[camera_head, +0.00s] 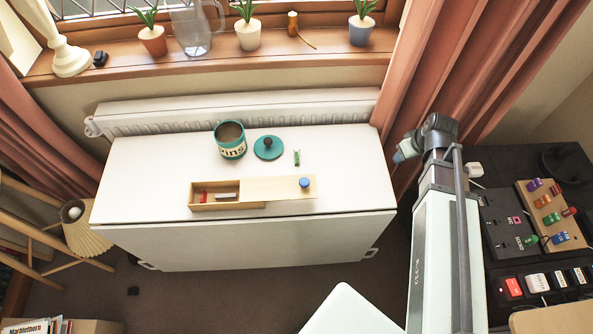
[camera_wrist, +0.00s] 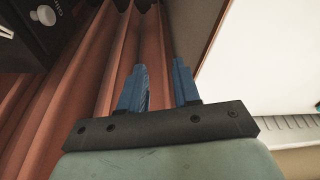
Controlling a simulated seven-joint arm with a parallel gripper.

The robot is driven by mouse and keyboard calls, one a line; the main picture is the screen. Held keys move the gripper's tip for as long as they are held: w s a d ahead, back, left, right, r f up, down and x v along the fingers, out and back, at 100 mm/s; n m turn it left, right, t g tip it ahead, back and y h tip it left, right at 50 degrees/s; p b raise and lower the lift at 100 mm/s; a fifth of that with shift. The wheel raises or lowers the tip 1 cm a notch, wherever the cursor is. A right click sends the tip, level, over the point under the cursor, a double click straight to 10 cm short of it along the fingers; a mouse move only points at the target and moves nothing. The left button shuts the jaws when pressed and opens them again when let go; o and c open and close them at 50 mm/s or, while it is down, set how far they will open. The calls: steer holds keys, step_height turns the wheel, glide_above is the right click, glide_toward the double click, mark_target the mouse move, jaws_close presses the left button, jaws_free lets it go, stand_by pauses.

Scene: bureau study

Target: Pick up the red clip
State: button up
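A small red item (camera_head: 201,195), possibly the red clip, lies at the left end of an open wooden box (camera_head: 228,206) on the white table (camera_head: 145,180). Its exact shape is too small to tell. The box's pale sliding lid (camera_head: 270,188), with a blue knob (camera_head: 304,183), is pushed right and leaves the left part uncovered. My gripper (camera_head: 399,156) is off the table's right side, in front of the curtain and well away from the box. In the wrist view its blue fingers (camera_wrist: 159,68) are apart, with nothing between them.
A green tin (camera_head: 231,146), its round lid (camera_head: 268,148) and a small green item (camera_head: 297,157) stand behind the box. A pink curtain (camera_head: 440,70) hangs by my gripper. Coloured pieces sit on a board (camera_head: 550,205) at right. The table's left side is clear.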

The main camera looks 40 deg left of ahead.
steer(key=shift+g, duration=0.3)
steer(key=s+a+r, duration=0.1)
steer(key=s+a, duration=0.1)
steer(key=a, duration=0.2)
steer(key=s+a+r, duration=0.2)
steer(key=a, duration=0.3)
steer(key=s+a+r, duration=0.1)
steer(key=s+a, duration=0.2)
steer(key=a, duration=0.1)
steer(key=shift+a+r, duration=0.25)
steer(key=shift+a, duration=0.05)
steer(key=s+a+r+m, duration=0.1)
steer(key=s+a+r, duration=0.2)
steer(key=s+a, duration=0.8)
step_height(320, 180, up, 9)
steer(key=m+h, duration=0.2)
steer(key=h, duration=0.1)
glide_above(199, 192)
steer(key=shift+g, duration=0.4)
steer(key=shift+f, duration=6.95)
steer(key=shift+c, duration=0.2)
jaws_close()
